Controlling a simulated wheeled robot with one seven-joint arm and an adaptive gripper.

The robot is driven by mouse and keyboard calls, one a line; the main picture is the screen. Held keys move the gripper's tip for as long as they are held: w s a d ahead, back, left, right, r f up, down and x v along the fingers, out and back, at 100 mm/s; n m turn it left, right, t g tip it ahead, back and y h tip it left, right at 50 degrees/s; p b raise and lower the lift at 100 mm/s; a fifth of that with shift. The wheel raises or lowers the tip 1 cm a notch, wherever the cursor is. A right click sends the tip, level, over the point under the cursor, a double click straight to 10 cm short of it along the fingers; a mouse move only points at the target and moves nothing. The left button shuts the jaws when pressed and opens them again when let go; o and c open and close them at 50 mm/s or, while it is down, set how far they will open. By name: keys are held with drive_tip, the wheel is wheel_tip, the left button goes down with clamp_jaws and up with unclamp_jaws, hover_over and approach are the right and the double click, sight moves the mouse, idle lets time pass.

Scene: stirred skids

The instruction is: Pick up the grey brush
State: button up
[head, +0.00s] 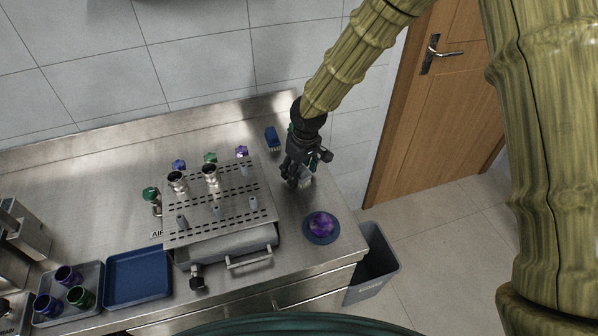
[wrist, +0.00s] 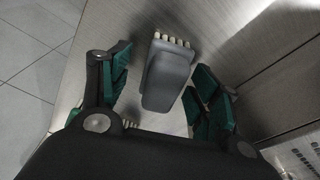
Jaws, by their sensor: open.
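The grey brush (wrist: 168,78) lies on the metal counter in the wrist view, with a row of pale bristles at its far end. It sits between the spread green-padded fingers of my gripper (wrist: 160,84), and gaps show on both sides of it. My gripper is open and holds nothing. In the head view my gripper (head: 296,178) points down at the right part of the counter. Only a small pale part of the brush (head: 305,183) shows there, beside the fingers; the rest is hidden.
A perforated metal rack (head: 235,215) with valves stands left of my gripper. A blue block-like object (head: 272,139) lies behind. A blue dish (head: 310,240) with a purple knob-like thing is in front. A grey bin (head: 375,265) stands beside the counter's right edge.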

drive_tip(key=shift+s+r, duration=0.2)
drive_tip(key=shift+s, duration=0.1)
drive_tip(key=c, duration=0.3)
drive_tip(key=shift+w+f, duration=0.1)
drive_tip(key=shift+w, duration=0.1)
drive_tip(key=c, duration=0.7)
drive_tip(key=shift+c, duration=1.2)
drive_tip(key=shift+s, duration=0.1)
drive_tip(key=shift+r+b, duration=0.45)
drive_tip(key=shift+r, duration=0.25)
wheel_tip(320, 180, up, 2)
drive_tip(key=shift+r+b, duration=0.1)
drive_tip(key=shift+b, duration=0.4)
drive_tip(key=s+b, duration=0.1)
drive_tip(key=s, duration=0.4)
drive_tip(key=s+d+r+b, duration=0.1)
drive_tip(key=s+b, duration=0.1)
drive_tip(key=s, duration=0.3)
drive_tip(key=s+b, duration=0.1)
drive_tip(key=s, duration=0.5)
drive_tip(key=shift+d+r, duration=0.15)
drive_tip(key=shift+r, duration=0.1)
